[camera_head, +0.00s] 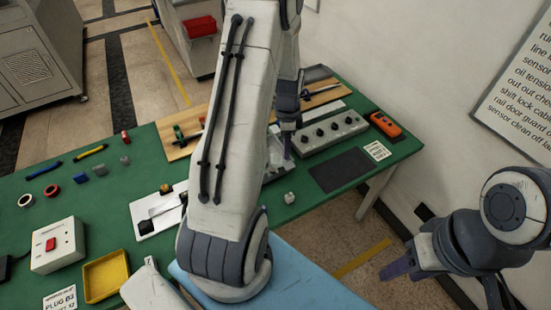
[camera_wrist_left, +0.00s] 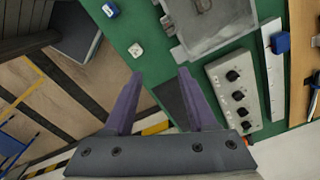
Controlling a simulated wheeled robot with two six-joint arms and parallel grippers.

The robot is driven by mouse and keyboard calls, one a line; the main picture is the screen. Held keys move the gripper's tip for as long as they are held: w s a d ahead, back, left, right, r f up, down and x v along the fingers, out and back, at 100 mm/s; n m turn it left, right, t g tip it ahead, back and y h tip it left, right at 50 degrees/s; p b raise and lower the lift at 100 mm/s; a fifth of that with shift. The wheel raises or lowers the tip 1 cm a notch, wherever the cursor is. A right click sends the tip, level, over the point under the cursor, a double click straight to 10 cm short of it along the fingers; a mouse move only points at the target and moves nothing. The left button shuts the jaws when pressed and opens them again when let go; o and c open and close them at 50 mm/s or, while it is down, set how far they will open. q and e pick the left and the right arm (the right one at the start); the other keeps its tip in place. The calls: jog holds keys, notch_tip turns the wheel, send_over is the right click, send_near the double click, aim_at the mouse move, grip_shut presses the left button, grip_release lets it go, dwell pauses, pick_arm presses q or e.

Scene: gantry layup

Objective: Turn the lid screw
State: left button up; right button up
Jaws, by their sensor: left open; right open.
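A grey box with a clear-looking lid (camera_wrist_left: 215,32) lies on the green bench at the top of the left wrist view. A dark round detail (camera_wrist_left: 203,5) on it may be the lid screw, but it is cut by the frame edge. In the head view the box (camera_head: 283,166) is mostly hidden behind my left arm. My left gripper (camera_wrist_left: 158,76) is open and empty, its purple fingers apart, with the box beyond its fingertips. My right gripper (camera_head: 396,269) is open and empty at the right, over the floor beyond the bench.
A grey panel with several black knobs (camera_head: 331,134) stands beside the box, with an orange device (camera_head: 385,124) further right. A small white block (camera_head: 289,198) lies near the bench edge. A yellow tray (camera_head: 106,277) and a red-switch box (camera_head: 58,245) stand at left.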

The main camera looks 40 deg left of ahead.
pick_arm(q)
send_near(272, 169)
notch_tip(272, 169, down, 7)
jog(key=p, duration=0.3)
jog(key=shift+f+p, duration=0.3)
jog(key=shift+f, duration=0.3)
grip_shut()
